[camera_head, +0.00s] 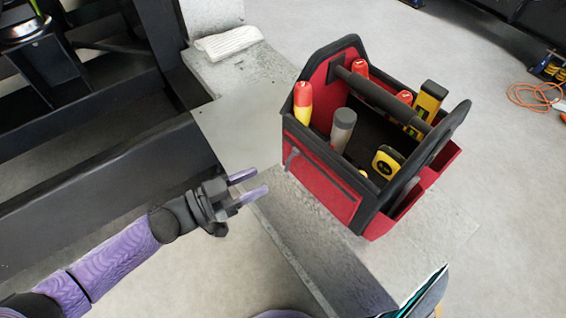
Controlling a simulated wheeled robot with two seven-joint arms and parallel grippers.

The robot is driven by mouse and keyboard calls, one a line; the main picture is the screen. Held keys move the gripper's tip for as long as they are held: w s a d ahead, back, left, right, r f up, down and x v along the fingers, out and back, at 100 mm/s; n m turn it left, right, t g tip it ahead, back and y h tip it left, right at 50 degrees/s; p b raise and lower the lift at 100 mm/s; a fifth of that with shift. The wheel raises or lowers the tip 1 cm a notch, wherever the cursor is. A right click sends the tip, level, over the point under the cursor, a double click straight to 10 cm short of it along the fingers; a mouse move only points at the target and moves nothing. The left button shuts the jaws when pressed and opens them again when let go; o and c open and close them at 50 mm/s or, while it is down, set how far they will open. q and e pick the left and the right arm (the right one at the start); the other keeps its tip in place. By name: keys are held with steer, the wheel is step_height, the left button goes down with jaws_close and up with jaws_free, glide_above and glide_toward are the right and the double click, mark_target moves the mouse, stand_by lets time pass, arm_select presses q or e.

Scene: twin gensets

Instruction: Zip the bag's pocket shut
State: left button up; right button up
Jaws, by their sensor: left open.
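A red and black tool bag (378,148) stands upright on a grey ledge, with a bar handle (378,94) across its top. A red pocket (318,186) is on the side facing me. A small grey pull (291,158) hangs at the left end of the pocket's upper edge. How far the zip is closed is too small to tell. My left gripper (250,186) is open and empty. It is left of the pocket and a little lower than the pull in the picture, apart from the bag. My right gripper is not in view.
Several tools stand in the bag, among them a yellow tape measure (387,162) and a grey cylinder (343,130). A white folded cloth (228,42) lies behind on the ledge. Black metal framing (110,165) fills the left. An orange cable (533,95) lies on the floor at far right.

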mark_target(290, 161)
arm_select(q)
steer(key=b+x, duration=0.1)
steer(key=x, duration=0.5)
steer(key=shift+w+d+b, duration=0.25)
steer(key=shift+d+b, duration=0.05)
steer(key=shift+f, duration=0.1)
jaws_close()
stand_by(0.9)
